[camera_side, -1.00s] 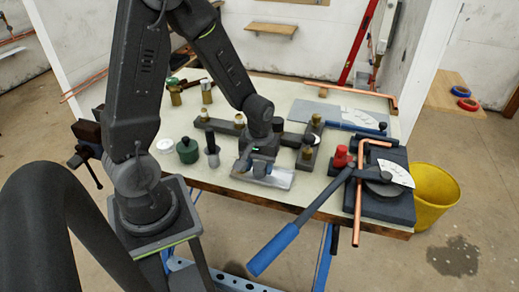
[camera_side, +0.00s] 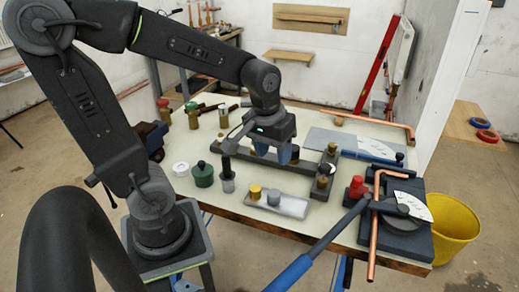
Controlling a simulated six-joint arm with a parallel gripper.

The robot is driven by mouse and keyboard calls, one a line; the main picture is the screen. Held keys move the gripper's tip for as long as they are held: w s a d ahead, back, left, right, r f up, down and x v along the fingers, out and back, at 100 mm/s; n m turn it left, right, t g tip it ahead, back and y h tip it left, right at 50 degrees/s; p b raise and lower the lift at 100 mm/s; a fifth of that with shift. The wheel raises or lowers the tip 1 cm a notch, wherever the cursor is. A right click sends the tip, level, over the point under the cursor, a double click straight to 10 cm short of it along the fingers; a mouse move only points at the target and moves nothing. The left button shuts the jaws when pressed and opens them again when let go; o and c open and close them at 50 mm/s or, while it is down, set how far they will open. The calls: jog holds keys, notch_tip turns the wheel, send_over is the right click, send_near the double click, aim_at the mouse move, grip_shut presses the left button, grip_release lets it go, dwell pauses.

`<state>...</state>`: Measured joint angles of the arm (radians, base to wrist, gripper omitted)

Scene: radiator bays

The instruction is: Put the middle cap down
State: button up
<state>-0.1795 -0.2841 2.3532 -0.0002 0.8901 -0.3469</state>
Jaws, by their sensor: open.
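My gripper (camera_side: 289,153), with blue fingers, is open above the dark bar at the middle of the table. The fingers hide part of the bar, and I cannot tell whether anything stands between them. A silver tray (camera_side: 294,207) lies in front of it near the table's front edge. Which one is the middle cap is not clear from the picture. Brass-topped fittings (camera_side: 324,170) stand on the dark bars (camera_side: 313,165).
A white round lid (camera_side: 181,169), a green pot (camera_side: 203,175) and a grey upright tool (camera_side: 227,175) stand left of the tray. A red valve (camera_side: 356,188) and a pipe bender (camera_side: 400,210) with a long blue handle occupy the right. A yellow bucket (camera_side: 455,230) stands on the floor.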

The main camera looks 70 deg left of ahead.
jog(key=s+d+r+m+t, duration=0.3)
jog(key=s+d+r+m, duration=0.1)
jog(key=s+r+m, duration=0.1)
jog(key=shift+s+d+r+m+t, duration=0.25)
jog(key=shift+s+d+m, duration=0.2)
jog(key=shift+s, duration=0.3)
